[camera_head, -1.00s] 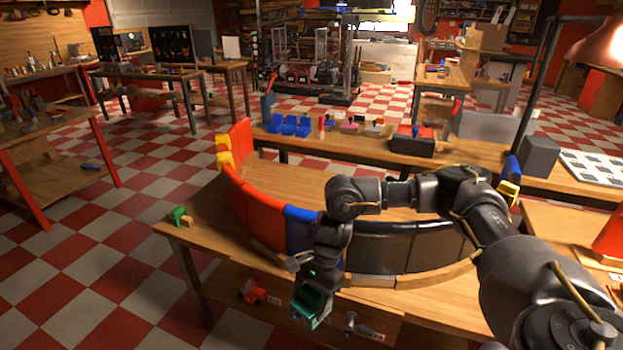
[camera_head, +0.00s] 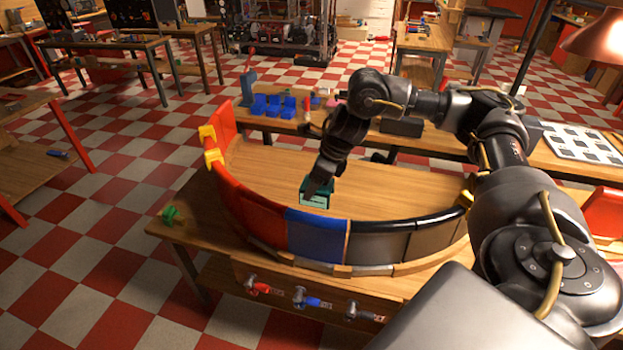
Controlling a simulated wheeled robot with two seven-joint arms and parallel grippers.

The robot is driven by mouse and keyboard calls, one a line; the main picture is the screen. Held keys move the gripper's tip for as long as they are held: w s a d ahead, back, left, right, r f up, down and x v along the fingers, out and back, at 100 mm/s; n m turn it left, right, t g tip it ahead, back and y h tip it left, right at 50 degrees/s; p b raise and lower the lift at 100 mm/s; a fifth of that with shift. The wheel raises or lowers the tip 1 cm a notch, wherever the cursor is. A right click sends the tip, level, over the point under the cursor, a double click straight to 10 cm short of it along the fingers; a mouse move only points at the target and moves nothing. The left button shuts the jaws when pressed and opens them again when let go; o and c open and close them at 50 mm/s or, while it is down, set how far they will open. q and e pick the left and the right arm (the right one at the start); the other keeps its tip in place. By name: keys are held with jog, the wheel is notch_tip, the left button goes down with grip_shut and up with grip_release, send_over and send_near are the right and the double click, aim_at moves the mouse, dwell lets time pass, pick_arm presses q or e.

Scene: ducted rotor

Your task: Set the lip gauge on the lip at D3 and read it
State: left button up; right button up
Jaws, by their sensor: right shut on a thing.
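My right gripper (camera_head: 320,178) comes in from the right and is shut on a teal, box-like thing (camera_head: 316,197), which I take to be the lip gauge. It is inside the curve of the duct wall, above the wooden table, apart from the wall as far as I can tell. The curved wall has red panels (camera_head: 245,211), a blue panel (camera_head: 316,236) and dark grey panels (camera_head: 378,245). A black rounded lip (camera_head: 402,225) runs along the top of the dark part. No D3 mark is readable. My left gripper is not in view.
A green piece (camera_head: 171,214) lies at the table's left corner. Several small tools, one red (camera_head: 262,288), are at the table's front. Blue bins (camera_head: 272,105) stand on the bench behind.

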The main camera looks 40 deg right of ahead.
aim_at(310, 215)
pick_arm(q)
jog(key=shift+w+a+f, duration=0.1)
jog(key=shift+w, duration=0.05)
